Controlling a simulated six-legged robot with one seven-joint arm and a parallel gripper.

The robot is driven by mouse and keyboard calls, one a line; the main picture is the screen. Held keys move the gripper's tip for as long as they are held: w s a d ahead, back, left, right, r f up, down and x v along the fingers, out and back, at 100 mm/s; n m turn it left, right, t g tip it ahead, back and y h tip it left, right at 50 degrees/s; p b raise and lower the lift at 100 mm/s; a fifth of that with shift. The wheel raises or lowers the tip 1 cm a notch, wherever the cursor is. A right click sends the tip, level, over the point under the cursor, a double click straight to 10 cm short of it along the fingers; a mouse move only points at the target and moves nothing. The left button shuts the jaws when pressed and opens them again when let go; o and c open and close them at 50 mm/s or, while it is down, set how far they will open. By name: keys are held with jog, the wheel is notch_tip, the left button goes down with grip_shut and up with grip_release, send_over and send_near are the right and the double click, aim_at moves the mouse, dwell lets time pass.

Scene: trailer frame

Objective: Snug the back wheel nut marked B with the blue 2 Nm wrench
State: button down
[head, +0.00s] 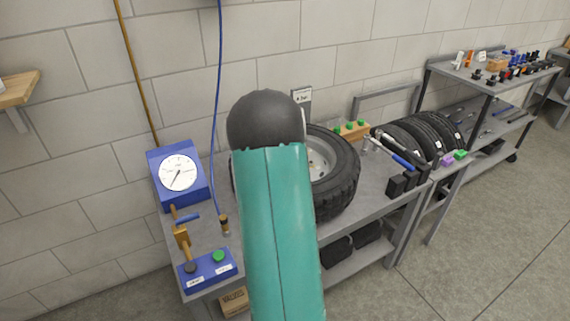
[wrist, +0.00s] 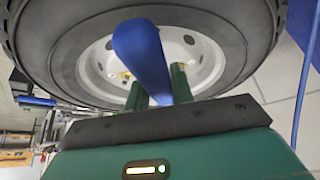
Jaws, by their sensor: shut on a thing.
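In the wrist view my gripper (wrist: 158,92) is shut on a blue wrench handle (wrist: 140,52), which sticks up between the green fingers in front of the wheel. The wheel (wrist: 205,60) has a black tyre and a white rim with dark holes. A small yellowish spot shows on the rim left of the handle; I cannot tell if it is a nut. No letter B is readable, and the wrench's working end is hidden. In the head view the tyre (head: 340,185) stands on the bench, partly behind my teal arm, which hides my gripper.
A grey bench (head: 372,205) carries a blue gauge box (head: 180,173) and a blue button box (head: 207,268) at left. A rack at right holds another blue-handled tool (head: 400,161). More tyres (head: 445,130) and a shelf of parts (head: 500,70) stand further right. A blue hose hangs at the wall.

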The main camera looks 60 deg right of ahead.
jog(key=shift+w+a+m+g, duration=0.15)
jog(key=shift+w+a+m, duration=0.15)
jog(key=shift+w, duration=0.2)
jog(key=shift+w+a+m+g, duration=0.15)
jog(key=shift+w+a+m, duration=0.15)
jog(key=shift+w, duration=0.3)
jog(key=shift+w+a+m+g+h, duration=0.15)
jog(key=shift+w+a+m, duration=0.1)
jog(key=shift+w+m, duration=0.35)
jog(key=shift+w+a+m+g+h, duration=0.15)
jog(key=shift+w+a+m, duration=0.2)
jog(key=shift+w, duration=0.45)
jog(key=shift+d, duration=0.15)
